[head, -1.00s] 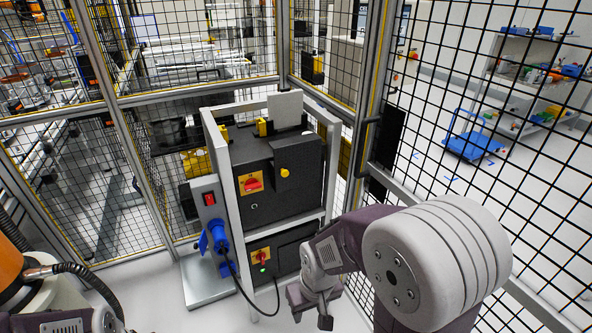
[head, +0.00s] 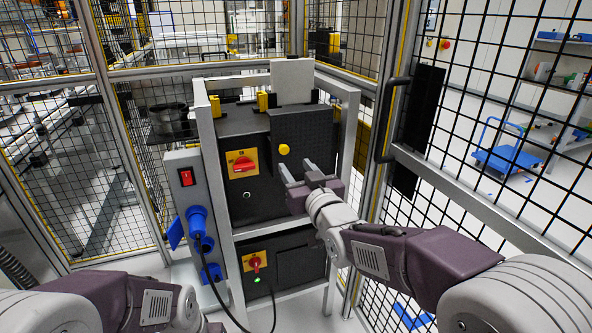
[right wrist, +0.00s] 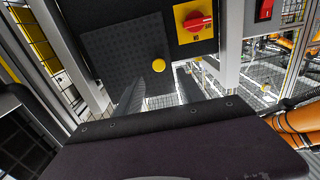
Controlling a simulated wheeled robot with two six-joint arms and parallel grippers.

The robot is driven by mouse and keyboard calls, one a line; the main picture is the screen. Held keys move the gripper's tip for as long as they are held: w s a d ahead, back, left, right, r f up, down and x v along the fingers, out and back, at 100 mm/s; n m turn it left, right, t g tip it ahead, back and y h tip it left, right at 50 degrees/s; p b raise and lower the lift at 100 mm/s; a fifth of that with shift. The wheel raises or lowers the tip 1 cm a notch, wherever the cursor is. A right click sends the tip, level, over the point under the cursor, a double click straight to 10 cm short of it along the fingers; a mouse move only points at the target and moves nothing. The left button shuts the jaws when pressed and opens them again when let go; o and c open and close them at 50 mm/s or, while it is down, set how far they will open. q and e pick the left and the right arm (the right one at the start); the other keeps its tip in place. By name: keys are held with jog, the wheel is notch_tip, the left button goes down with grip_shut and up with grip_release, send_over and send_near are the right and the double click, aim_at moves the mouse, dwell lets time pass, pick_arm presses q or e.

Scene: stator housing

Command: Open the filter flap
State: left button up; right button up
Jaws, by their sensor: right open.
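The filter flap (head: 305,133) is a dark textured panel on the upper right front of the black machine housing, and it also shows in the right wrist view (right wrist: 108,48). It hangs down over the front. Its round yellow knob (head: 283,149) sits near the lower left corner and shows in the right wrist view (right wrist: 158,65). My right gripper (head: 296,164) is open and empty, fingers pointing at the flap just below the knob. In the right wrist view the knob lies between the finger directions, apart from them. My left gripper is out of view; only its arm shows.
A grey metal frame (head: 209,150) surrounds the housing. Left of the flap is a red rotary switch (head: 243,164) on yellow; another red switch (head: 255,262) is lower down. A grey post carries blue plugs (head: 198,222) and a cable. Mesh fencing (head: 500,130) encloses the right side.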

aim_at(285, 151)
jog(key=x, duration=0.9)
jog(key=shift+w+d, duration=0.1)
jog(key=shift+c, duration=0.4)
grip_shut()
dwell(0.8)
